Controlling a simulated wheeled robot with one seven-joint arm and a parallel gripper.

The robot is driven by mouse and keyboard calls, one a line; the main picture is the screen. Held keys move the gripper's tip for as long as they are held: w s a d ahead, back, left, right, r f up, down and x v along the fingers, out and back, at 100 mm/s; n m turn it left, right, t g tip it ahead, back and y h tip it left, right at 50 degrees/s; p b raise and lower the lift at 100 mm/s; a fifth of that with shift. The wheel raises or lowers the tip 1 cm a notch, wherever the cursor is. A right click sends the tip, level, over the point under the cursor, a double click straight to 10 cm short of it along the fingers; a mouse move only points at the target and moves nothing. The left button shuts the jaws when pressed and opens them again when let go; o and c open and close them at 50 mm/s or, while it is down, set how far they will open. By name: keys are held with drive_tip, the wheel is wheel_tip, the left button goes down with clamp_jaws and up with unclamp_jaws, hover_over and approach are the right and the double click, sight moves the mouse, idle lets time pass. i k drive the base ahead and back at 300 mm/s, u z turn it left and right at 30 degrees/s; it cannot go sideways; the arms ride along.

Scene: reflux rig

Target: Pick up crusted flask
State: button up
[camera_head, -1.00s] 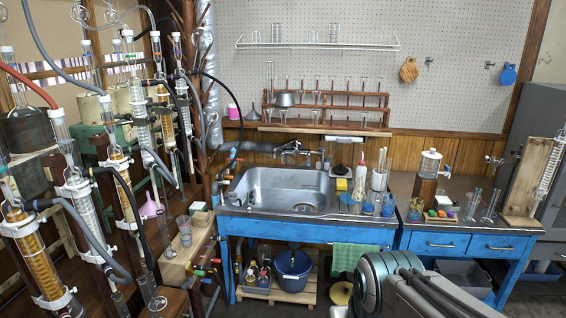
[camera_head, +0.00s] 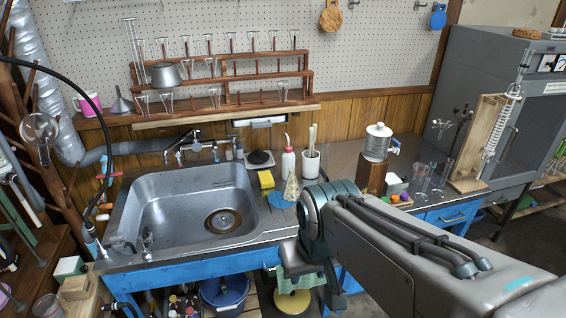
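A small cone-shaped flask (camera_head: 291,187) with a pale yellowish, crusty look stands on the counter right of the sink, by a blue round mat (camera_head: 281,199). It is upright, and its lower right side is close to my arm in the picture. My arm (camera_head: 390,240) reaches in from the lower right, with a teal joint in front of the counter edge. Dark parts at its end (camera_head: 318,275) hang below that joint. I cannot make out the fingertips or any held thing there.
The steel sink (camera_head: 150,215) is left of the flask. A yellow sponge (camera_head: 266,180), a wash bottle (camera_head: 288,160) and a white cup of sticks (camera_head: 311,162) stand close around it. A wooden glassware rack (camera_head: 225,90) hangs behind. A dispenser (camera_head: 377,143) stands to the right.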

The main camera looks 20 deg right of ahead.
sight(291, 192)
drive_tip(key=z, duration=0.2)
drive_tip(key=i, duration=1.3)
drive_tip(key=z, duration=0.2)
